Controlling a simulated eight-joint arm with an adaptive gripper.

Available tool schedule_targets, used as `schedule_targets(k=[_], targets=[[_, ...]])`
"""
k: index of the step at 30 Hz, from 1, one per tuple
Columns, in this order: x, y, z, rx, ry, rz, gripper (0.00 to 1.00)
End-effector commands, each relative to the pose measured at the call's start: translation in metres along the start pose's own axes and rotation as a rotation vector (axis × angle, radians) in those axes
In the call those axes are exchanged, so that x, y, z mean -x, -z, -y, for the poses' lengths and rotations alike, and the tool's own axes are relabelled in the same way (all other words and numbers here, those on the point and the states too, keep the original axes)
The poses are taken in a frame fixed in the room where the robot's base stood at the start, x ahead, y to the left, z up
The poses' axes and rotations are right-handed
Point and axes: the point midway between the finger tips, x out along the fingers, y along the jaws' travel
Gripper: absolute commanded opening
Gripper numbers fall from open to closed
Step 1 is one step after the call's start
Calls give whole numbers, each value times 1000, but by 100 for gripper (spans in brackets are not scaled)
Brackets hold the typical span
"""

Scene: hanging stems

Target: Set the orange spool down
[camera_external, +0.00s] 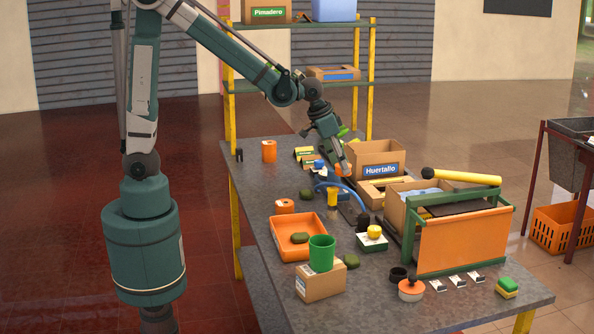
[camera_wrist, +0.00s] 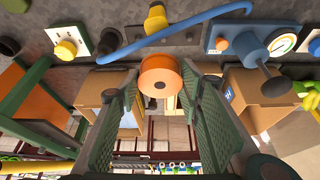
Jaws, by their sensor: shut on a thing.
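My gripper (camera_external: 338,160) is over the table, near the open cardboard box with the Huertallo label (camera_external: 380,170). In the wrist view its two green fingers (camera_wrist: 161,82) stand on either side of an orange spool (camera_wrist: 159,70), shut on it. The spool's round end with a dark centre hole faces the camera. In the external view a bit of orange (camera_external: 344,170) shows at the fingertips, mostly hidden by the gripper. Whether the spool touches anything below is unclear.
A blue hose (camera_wrist: 170,37) and a blue gauge (camera_wrist: 250,48) lie close by. An orange cylinder (camera_external: 269,151), an orange tray (camera_external: 297,248), a green cup (camera_external: 321,253) and a framed orange panel (camera_external: 460,242) stand on the table (camera_external: 250,180). Bare tabletop shows at the left.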

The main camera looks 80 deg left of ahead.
Motion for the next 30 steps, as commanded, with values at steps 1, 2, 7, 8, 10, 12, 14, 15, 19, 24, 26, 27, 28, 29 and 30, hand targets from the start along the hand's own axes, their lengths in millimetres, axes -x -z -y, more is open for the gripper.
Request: schedule_targets(k=[1, 2, 7, 8, 10, 12, 14, 15, 19, 24, 26, 27, 28, 29, 30], targets=[[2, -6, 17, 35, 15, 0, 24], [3, -9, 26, 53, 23, 0, 24], [10, -28, 74, 164, 69, 0, 24], [12, -32, 82, 185, 78, 0, 24], [15, -41, 101, 230, 96, 0, 24], [18, -50, 120, 275, 115, 0, 24], [21, -59, 135, 315, 131, 0, 24], [23, -65, 145, 340, 142, 0, 24], [30, -86, 177, 426, 177, 1, 24], [40, -114, 215, 535, 223, 1, 24], [43, -124, 228, 574, 238, 0, 24], [46, -132, 236, 599, 249, 0, 24], [47, -137, 242, 619, 257, 0, 24], [49, -143, 248, 638, 265, 0, 24], [52, -150, 256, 663, 276, 0, 24]])
